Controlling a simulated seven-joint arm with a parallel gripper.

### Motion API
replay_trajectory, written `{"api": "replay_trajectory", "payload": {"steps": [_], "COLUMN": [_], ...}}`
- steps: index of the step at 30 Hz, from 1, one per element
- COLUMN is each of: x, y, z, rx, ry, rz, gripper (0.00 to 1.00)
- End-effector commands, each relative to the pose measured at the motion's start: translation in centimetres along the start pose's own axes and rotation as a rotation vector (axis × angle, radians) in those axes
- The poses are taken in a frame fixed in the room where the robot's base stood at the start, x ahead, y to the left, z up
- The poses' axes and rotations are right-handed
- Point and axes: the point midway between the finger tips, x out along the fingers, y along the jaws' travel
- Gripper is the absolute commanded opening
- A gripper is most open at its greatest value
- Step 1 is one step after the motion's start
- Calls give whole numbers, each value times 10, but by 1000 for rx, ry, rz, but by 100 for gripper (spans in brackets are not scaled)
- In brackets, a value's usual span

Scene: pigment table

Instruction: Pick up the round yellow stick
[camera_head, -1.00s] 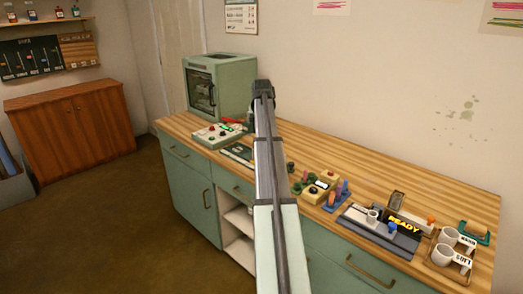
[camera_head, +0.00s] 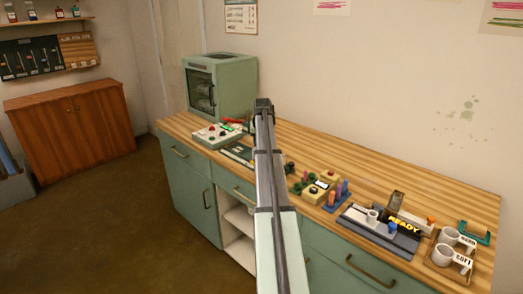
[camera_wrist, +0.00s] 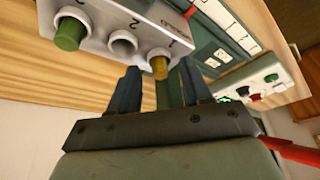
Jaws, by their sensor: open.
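The round yellow stick (camera_wrist: 160,67) stands in the right-hand hole of a pale holder block (camera_wrist: 110,28) in the wrist view. Its tip points towards my gripper (camera_wrist: 160,80). The gripper is open and empty, with one dark finger on each side of the stick's line; I cannot tell whether the tip is between the fingers. A thicker green stick (camera_wrist: 69,34) fills the left-hand hole, and the middle hole is empty. In the head view my arm hides the yellow stick and its holder, and the gripper (camera_head: 263,103) shows only from behind.
A white button box (camera_head: 218,134) and a green oven-like cabinet (camera_head: 220,87) stand left of my arm on the wooden counter (camera_head: 400,185). Right of it are a blue peg block (camera_head: 337,200), a dark READY device (camera_head: 380,232) and white cups (camera_head: 446,247). The back strip is clear.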

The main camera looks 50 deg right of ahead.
Motion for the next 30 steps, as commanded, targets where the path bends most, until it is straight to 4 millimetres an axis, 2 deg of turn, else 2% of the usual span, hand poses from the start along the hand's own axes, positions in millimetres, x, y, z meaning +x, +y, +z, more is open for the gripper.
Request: {"api": "replay_trajectory", "payload": {"steps": [5,20,30], "x": [0,0,-1], "y": [0,0,0], "z": [0,0,0], "rx": [0,0,0], "ry": [0,0,0], "rz": [0,0,0], "gripper": [47,0,0]}}
